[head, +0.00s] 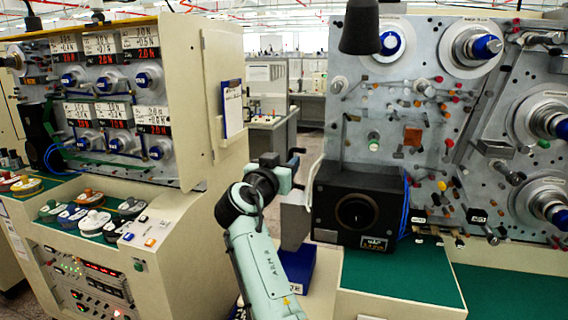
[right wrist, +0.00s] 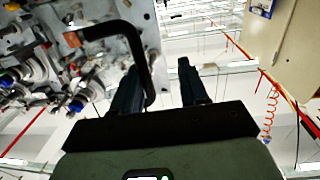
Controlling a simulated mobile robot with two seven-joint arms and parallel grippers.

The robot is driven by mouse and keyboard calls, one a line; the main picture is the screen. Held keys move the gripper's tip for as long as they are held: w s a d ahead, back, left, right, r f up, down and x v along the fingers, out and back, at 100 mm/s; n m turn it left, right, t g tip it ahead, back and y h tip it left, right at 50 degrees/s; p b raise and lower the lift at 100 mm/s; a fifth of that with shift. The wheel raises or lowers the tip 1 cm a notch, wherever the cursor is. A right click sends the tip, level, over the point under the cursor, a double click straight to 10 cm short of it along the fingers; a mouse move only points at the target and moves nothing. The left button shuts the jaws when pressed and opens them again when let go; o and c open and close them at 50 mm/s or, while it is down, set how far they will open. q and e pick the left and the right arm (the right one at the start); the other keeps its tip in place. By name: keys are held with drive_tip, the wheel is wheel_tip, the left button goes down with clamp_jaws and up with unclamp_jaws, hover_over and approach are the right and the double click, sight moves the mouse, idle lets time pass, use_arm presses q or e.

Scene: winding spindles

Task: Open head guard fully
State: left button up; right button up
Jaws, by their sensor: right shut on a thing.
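My right gripper (head: 292,160) is in the gap between the two machines in the head view, at the left edge of the right machine's grey panel (head: 430,90). In the right wrist view its two dark fingers (right wrist: 162,88) point up the picture. The handle's other end runs toward an orange fitting (right wrist: 72,40) by the panel. I cannot make out the head guard's own sheet or how far open it stands. My left gripper is not in view.
The left machine's cream side door (head: 222,90), with a clipboard (head: 232,108), stands left of my right arm. A black box with a round dial (head: 357,208) sits just right of it. An aisle with benches lies behind.

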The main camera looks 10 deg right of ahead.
drive_tip(key=shift+a+f, duration=0.1)
drive_tip(key=shift+f, duration=0.05)
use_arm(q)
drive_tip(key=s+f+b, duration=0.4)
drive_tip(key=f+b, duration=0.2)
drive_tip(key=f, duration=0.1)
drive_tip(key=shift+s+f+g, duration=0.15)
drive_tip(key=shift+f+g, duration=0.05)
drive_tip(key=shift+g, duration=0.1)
use_arm(e)
drive_tip(key=v, duration=1.3)
drive_tip(key=shift+s, duration=0.25)
